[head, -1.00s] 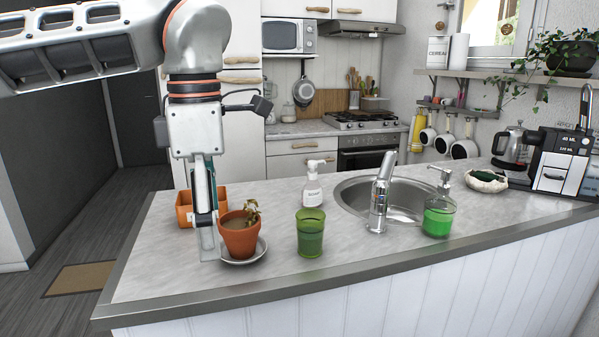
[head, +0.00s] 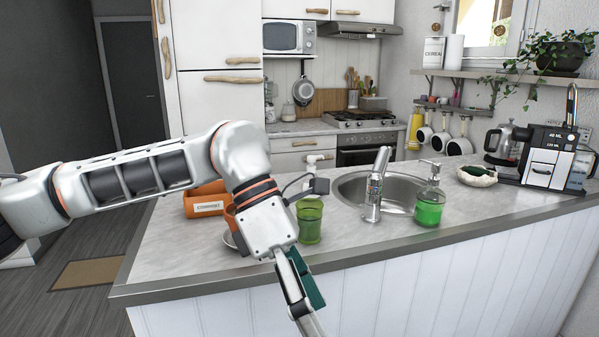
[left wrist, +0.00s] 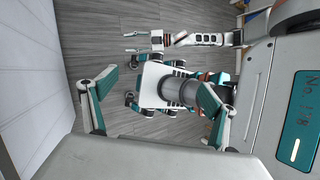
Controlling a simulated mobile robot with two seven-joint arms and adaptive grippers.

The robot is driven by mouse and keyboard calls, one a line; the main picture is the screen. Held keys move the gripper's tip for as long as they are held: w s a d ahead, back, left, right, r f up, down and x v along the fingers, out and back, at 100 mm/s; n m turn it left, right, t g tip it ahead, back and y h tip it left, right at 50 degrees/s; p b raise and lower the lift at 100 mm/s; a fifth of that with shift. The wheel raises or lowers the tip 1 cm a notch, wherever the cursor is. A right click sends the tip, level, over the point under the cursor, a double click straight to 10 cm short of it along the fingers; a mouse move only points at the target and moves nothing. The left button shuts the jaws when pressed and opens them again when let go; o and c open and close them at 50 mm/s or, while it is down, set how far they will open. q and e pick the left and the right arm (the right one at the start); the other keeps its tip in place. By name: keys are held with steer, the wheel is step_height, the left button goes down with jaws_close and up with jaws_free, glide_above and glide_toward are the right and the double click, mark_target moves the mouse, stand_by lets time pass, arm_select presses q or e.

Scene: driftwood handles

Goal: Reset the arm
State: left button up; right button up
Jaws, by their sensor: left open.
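My left arm reaches across the counter's left part in the head view, its wrist tilted down and right. My left gripper (head: 308,302) hangs in front of the counter's front edge. Its fingers show apart and empty in the left wrist view (left wrist: 158,90). That view looks down on my own body and the grey floor. My right gripper (left wrist: 137,42) shows small there, with two fingers apart and nothing seen between them.
The counter (head: 165,262) holds an orange planter (head: 208,205), a green glass (head: 309,222), a tap (head: 374,188) and a green soap bottle (head: 429,208).

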arm_select(q)
steer(key=s+d+r+n+g+h, duration=0.3)
steer(key=s+d+n+g+h, duration=0.15)
steer(key=d+h, duration=0.65)
steer(key=w+a+f+n+t+h, duration=0.2)
steer(key=w+a+n+t+h, duration=0.15)
steer(key=w+n+t, duration=0.4)
steer(key=w+a+f+n+t+h, duration=0.15)
steer(key=w+n+t+h, duration=0.25)
steer(key=n+t, duration=0.65)
steer(key=w+a+f+n+t+y, duration=0.2)
steer(key=a+f+n+t+y, duration=0.2)
steer(key=a+f+n+y, duration=0.45)
steer(key=w+a+f+n+t+y, duration=0.1)
steer(key=a+f+n+t+y, duration=0.4)
steer(key=f+n, duration=0.65)
steer(key=s+a+f+n+g+y, duration=0.2)
steer(key=s+a+f, duration=0.3)
steer(key=f, duration=0.3)
steer(key=s+a+f+n+g+y, duration=0.2)
steer(key=s+a+f, duration=0.3)
steer(key=f, duration=0.4)
steer(key=s+a+f+n+g+y+p, duration=0.1)
steer(key=s+a+f+n+g+y, duration=0.1)
steer(key=s+a+f, duration=0.3)
step_height(320, 180, down, 4)
steer(key=s+g+y, duration=0.1)
steer(key=s, duration=0.1)
steer(key=shift+s+y, duration=0.3)
steer(key=shift+y, duration=0.1)
